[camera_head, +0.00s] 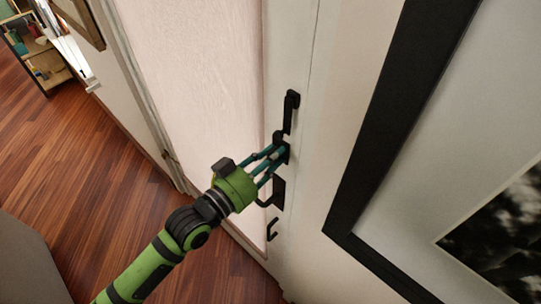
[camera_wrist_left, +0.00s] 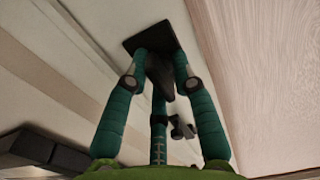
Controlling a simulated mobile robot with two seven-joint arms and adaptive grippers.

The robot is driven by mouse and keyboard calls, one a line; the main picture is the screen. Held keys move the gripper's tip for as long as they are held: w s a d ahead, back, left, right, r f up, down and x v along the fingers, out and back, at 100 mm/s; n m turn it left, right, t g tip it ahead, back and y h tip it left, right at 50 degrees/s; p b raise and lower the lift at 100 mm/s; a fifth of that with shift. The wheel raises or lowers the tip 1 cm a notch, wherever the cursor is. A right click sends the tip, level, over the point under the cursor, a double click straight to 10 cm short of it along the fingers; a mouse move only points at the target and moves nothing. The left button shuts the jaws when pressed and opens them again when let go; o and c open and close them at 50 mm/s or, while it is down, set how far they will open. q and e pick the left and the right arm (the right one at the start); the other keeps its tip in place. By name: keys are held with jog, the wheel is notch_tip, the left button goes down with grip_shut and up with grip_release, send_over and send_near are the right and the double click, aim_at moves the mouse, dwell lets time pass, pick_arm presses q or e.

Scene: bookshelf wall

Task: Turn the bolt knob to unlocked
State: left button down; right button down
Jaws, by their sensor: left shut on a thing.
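The bolt knob (camera_wrist_left: 160,75) is a dark, tapered piece on a dark square plate (camera_wrist_left: 146,36), seen in the left wrist view. My left gripper (camera_head: 281,153) reaches the edge of the pale door (camera_head: 205,75) from the lower left in the head view. Its green fingers (camera_wrist_left: 158,65) are shut on the knob, one on each side, with a third finger below. In the head view the fingers hide most of the knob. I cannot read from these frames which way the knob is turned. My right gripper is not in view.
Black door hardware (camera_head: 290,108) sits just above my gripper, with another dark piece (camera_head: 278,192) and a small hook (camera_head: 271,230) below. A large black picture frame (camera_head: 385,125) is on the wall to the right. Wooden floor (camera_head: 95,165) lies open at left, with a shelf (camera_head: 42,62) beyond.

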pick_arm(q)
jog(key=shift+s+d+f, duration=0.1)
jog(key=shift+s+f, duration=0.05)
jog(key=shift+f, duration=0.15)
jog(key=c, duration=1.3)
grip_release()
jog(key=shift+o, duration=0.5)
jog(key=shift+d+r, duration=0.1)
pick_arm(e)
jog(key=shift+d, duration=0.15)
pick_arm(q)
jog(key=shift+r, duration=0.1)
jog(key=v, duration=1.2)
